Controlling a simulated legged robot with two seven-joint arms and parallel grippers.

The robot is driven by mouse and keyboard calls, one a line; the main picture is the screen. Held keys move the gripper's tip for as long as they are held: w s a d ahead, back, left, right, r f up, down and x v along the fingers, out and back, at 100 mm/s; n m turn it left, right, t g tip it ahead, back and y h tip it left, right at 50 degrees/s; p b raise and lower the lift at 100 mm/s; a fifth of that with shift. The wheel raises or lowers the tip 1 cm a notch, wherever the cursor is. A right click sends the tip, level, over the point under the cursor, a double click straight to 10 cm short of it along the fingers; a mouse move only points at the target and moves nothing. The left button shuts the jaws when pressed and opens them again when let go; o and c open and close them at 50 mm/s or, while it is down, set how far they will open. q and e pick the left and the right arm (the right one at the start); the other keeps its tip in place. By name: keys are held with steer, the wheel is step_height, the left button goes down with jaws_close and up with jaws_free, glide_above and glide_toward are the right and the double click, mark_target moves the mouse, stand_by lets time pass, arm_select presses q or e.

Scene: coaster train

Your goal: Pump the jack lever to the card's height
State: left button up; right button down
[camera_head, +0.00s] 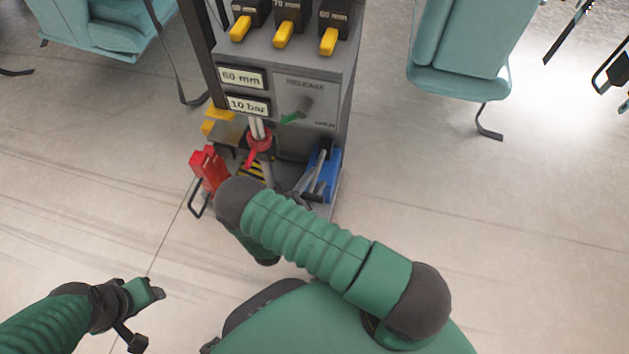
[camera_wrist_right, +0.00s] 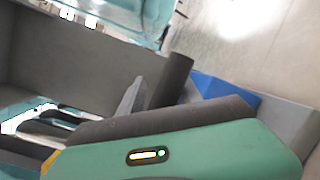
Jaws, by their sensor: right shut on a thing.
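A grey cabinet (camera_head: 325,72) stands ahead in the head view. Its front carries a plate reading "60 mm" (camera_head: 242,77) and one reading "10 bar" (camera_head: 249,105). A release knob with a green tip (camera_head: 293,117) is to their right. My right gripper (camera_head: 300,196) is low at the cabinet's foot, beside a blue part (camera_head: 330,170), partly hidden by my arm. In the wrist view a dark bar (camera_wrist_right: 174,82), apparently the jack lever's grip, is at its jaws, which are shut on it. My left gripper (camera_head: 150,292) is at lower left, away from the cabinet; its jaws are unclear.
Boxes with yellow handles (camera_head: 283,36) line the cabinet top. A red-handled part (camera_head: 208,170) and a red collar (camera_head: 258,142) are at its lower left. Teal seats stand at back left (camera_head: 98,30) and right (camera_head: 460,65). The floor (camera_head: 500,230) on the right is clear.

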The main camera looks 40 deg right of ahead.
steer(key=shift+d+r+p, duration=0.15)
steer(key=shift+r+p, duration=0.15)
steer(key=shift+p, duration=0.15)
steer(key=shift+r+p, duration=0.35)
steer(key=shift+p, duration=0.2)
steer(key=r+y+p, duration=0.1)
steer(key=p, duration=0.2)
steer(key=d+r+g+p, duration=0.1)
steer(key=r+p, duration=0.1)
steer(key=p, duration=0.1)
steer(key=w+r+y+p, duration=0.1)
steer(key=r+p, duration=0.1)
steer(key=p, duration=0.1)
steer(key=shift+d+r+n+y+p, duration=0.1)
steer(key=shift+d+n+y+p, duration=0.1)
steer(key=shift+n+y+p, duration=0.15)
steer(key=w+d+r+g+y+p, duration=0.1)
steer(key=w+d+r+y+p, duration=0.1)
steer(key=p, duration=0.5)
steer(key=shift+w+d+r+n+g, duration=0.35)
steer(key=shift+w+d+r, duration=0.4)
steer(key=shift+d+r, duration=0.25)
steer(key=c, duration=1.1)
jaws_free()
steer(key=shift+f, duration=0.1)
steer(key=shift+o, duration=1)
